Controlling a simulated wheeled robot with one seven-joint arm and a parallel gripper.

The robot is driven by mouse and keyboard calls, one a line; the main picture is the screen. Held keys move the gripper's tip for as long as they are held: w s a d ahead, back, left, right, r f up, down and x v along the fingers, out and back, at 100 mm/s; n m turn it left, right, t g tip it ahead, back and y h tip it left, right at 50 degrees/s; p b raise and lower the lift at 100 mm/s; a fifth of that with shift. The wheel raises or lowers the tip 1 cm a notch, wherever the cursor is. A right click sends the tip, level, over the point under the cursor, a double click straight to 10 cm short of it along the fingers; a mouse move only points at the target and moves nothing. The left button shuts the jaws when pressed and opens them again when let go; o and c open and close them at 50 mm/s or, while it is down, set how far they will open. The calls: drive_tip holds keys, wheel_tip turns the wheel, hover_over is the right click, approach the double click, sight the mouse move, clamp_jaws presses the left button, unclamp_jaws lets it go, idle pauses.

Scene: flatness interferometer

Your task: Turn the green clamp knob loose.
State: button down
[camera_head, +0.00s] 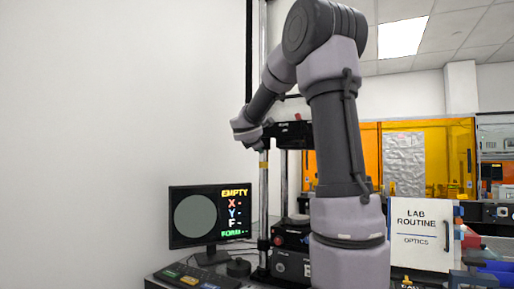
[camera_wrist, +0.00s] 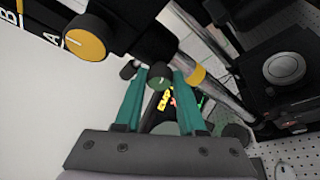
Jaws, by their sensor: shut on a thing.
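The green clamp knob (camera_wrist: 159,79) shows in the wrist view as a small dark green round cap with a pale mark on it. My gripper (camera_wrist: 160,73) has its two teal fingers on either side of the knob and is shut on it. The knob sits beside a shiny metal column (camera_wrist: 222,98) with a yellow ring. In the head view my arm reaches up and over to the instrument's upper part, and the knob and fingertips cannot be made out there.
A larger yellow knob (camera_wrist: 85,37) is on the black body near the fingers. A monitor (camera_head: 209,217) reads "EMPTY" beside a grey disc. A white "LAB ROUTINE OPTICS" sign (camera_head: 420,233) stands at right. Orange panels (camera_head: 447,155) are behind. The left wall is bare.

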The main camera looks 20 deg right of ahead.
drive_tip(key=shift+s+f+m+t, duration=0.1)
drive_tip(key=shift+m+t, duration=0.8)
drive_tip(key=shift+m, duration=0.8)
drive_tip(key=c, duration=0.5)
unclamp_jaws()
drive_tip(key=f+v, duration=0.1)
drive_tip(key=v, duration=0.9)
drive_tip(key=shift+s+a+r, duration=0.2)
drive_tip(key=shift+s+r, duration=0.1)
drive_tip(key=shift+r, duration=0.2)
